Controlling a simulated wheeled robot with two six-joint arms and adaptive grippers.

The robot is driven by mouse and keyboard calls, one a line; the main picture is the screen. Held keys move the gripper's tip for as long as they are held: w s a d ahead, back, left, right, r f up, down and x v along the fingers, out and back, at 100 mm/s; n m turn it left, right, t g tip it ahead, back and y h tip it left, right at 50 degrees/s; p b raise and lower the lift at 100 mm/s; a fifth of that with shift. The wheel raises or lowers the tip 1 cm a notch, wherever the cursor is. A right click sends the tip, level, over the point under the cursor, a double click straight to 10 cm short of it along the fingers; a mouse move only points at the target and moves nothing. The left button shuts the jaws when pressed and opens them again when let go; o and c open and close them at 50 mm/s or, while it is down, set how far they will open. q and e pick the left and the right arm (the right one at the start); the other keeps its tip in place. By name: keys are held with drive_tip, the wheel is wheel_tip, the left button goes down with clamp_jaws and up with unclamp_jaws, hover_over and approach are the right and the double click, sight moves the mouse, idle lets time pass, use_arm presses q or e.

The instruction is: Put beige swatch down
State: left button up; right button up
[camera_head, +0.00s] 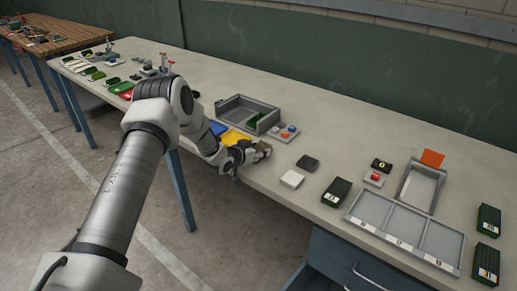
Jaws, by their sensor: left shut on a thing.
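My left gripper (258,153) is low over the front edge of the long grey table (330,135), just right of a yellow mat. It is shut on a small brownish-beige piece, the beige swatch (265,149), of which only a little shows. The fingers hide most of it, and I cannot tell whether it touches the table top. My right gripper is not in view.
A grey open bin (232,110) holds a green piece, beside a button panel (284,131). Right of the gripper are a dark block (307,162), a white block (291,180), a green-black block (337,192) and a three-compartment tray (404,227). Between these is bare table.

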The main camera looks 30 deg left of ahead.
use_arm(q)
drive_tip(key=shift+s+f, duration=0.1)
drive_tip(key=shift+f, duration=0.05)
drive_tip(key=o, duration=0.8)
drive_tip(key=shift+f, duration=0.1)
drive_tip(key=shift+o, duration=0.2)
